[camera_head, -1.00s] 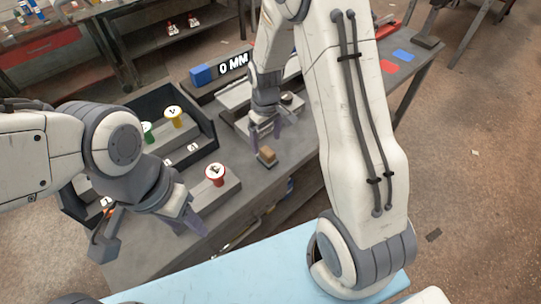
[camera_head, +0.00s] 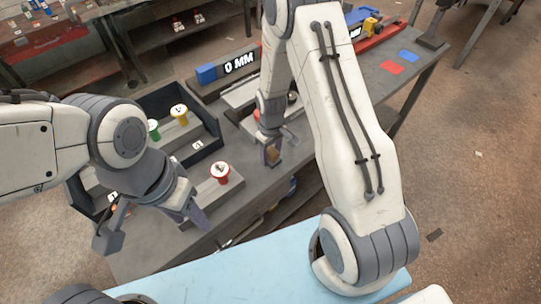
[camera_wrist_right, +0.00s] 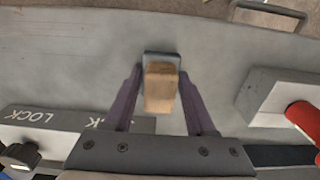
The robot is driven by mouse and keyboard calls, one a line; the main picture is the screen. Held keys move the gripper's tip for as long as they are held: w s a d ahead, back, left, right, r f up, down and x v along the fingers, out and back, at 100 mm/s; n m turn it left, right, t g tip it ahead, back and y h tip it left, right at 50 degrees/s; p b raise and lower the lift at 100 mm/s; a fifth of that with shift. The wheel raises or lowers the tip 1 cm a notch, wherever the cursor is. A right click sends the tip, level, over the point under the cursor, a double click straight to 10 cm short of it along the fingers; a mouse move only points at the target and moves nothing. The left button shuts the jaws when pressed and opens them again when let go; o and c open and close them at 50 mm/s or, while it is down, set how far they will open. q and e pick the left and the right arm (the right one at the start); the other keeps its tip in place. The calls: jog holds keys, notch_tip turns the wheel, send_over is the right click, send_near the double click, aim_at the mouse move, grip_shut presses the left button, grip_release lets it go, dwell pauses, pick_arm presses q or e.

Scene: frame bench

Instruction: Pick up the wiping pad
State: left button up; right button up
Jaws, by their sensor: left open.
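The wiping pad is a small block with a tan top and a dark grey base. It stands on the grey bench in the right wrist view (camera_wrist_right: 160,85) and shows partly in the head view (camera_head: 273,156). My right gripper (camera_wrist_right: 160,78) is down around it, one finger on each side. Narrow gaps show between fingers and pad, so the jaws look open. In the head view, my right gripper (camera_head: 270,148) partly hides the pad. My left gripper (camera_head: 188,214) is open and empty near the bench's front edge, left of the pad.
A dark tray (camera_head: 213,127) with green and yellow spools lies behind. A "0 MM" display (camera_head: 239,63) stands at the back. Red and blue patches mark the clear right end of the bench.

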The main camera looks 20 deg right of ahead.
aim_at(271, 150)
grip_shut()
jog(key=shift+r, duration=0.6)
notch_tip(271, 150, up, 3)
jog(key=shift+w+f+b, duration=0.1)
jog(key=shift+f+b, duration=0.1)
jog(key=shift+b, duration=0.4)
jog(key=s+d+r+b, duration=0.2)
jog(key=s+d+r, duration=0.5)
jog(key=s+d, duration=0.1)
jog(key=shift+s, duration=0.4)
jog(key=shift+r, duration=0.1)
